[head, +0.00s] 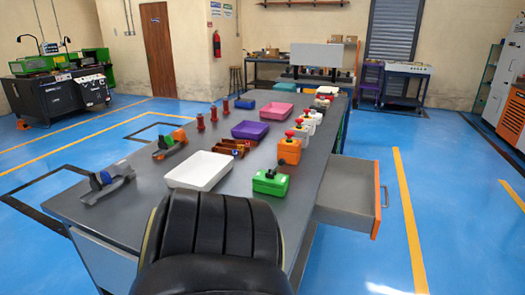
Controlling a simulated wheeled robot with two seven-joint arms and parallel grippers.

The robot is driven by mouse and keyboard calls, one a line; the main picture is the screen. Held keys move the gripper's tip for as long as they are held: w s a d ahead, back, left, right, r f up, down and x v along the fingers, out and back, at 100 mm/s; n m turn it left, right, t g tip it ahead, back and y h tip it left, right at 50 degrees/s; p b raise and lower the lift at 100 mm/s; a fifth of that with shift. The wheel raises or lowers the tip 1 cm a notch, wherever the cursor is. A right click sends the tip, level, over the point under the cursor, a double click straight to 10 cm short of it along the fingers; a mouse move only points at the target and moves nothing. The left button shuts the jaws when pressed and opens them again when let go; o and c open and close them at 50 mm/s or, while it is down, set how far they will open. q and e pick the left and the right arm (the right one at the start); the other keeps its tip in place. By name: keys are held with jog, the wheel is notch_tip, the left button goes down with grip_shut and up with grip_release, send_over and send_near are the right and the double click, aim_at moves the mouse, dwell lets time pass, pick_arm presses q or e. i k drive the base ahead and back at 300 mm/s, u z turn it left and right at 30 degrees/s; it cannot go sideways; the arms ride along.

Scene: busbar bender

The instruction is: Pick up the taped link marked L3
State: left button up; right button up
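I cannot make out the taped link marked L3; no marking on the small parts is readable at this size. A small brown divided tray (217,149) on the grey workbench (150,207) holds some small items too small to tell apart. An empty-looking white tray (199,171) lies in front of it, a purple tray (250,130) behind it and a pink tray (276,111) farther back. Neither my left nor my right gripper is in view.
A green box with a black knob (270,181) and an orange box with a red knob (289,151) stand along the right edge. Tool-like devices (107,184) stand at left. An open drawer (345,190) juts out right. A large black padded shape covers the near edge.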

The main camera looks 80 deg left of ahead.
aim_at(226, 151)
jog(key=k, duration=1)
jog(key=u, duration=4.7)
jog(key=i, duration=3.55)
jog(key=z, duration=2.7)
jog(key=i, duration=1.3)
jog(key=u, duration=0.05)
